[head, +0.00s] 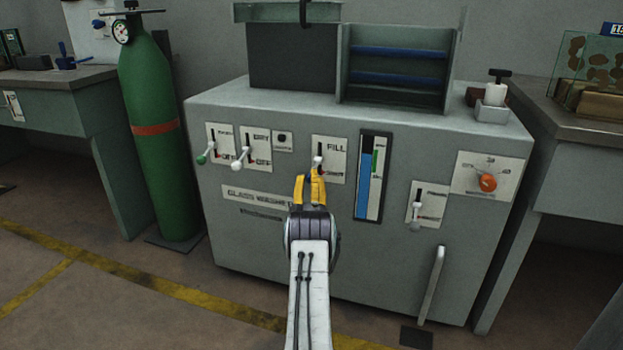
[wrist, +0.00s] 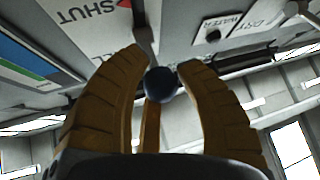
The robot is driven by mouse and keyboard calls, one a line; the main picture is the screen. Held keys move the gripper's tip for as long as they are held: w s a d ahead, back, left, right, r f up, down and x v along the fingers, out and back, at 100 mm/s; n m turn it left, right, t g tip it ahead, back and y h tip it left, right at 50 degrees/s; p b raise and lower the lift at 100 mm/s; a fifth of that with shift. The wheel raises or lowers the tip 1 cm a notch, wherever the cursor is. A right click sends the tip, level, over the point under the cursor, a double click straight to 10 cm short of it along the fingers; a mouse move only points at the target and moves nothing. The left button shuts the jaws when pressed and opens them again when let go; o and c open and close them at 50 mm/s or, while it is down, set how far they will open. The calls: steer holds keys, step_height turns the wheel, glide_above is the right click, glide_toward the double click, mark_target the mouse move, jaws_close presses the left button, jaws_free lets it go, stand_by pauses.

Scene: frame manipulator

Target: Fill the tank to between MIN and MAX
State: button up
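The FILL lever (head: 318,161) is on a white plate on the front of the grey cabinet. In the wrist view its dark round knob (wrist: 160,84) sits between my gripper's fingers, near the right one. My gripper (head: 311,179) is just below the lever in the head view and hides the lower part of its plate. In the wrist view my gripper (wrist: 163,62) is open, its fingers spread around the knob. The tank gauge (head: 370,177) is right of the lever. Its blue column rises to roughly the height of the green band; MIN and MAX marks are too small to read.
Two other levers (head: 201,159) (head: 238,165) are left of the FILL plate. A lower lever (head: 415,224) and an orange dial (head: 487,182) are to the right. A long handle (head: 432,285) stands out at lower right. A green gas cylinder (head: 158,130) stands left.

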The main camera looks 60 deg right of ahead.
steer(key=o, duration=0.4)
steer(key=shift+o, duration=0.2)
steer(key=v, duration=0.7)
steer(key=shift+a, duration=0.2)
steer(key=shift+s+f, duration=0.2)
stand_by(0.4)
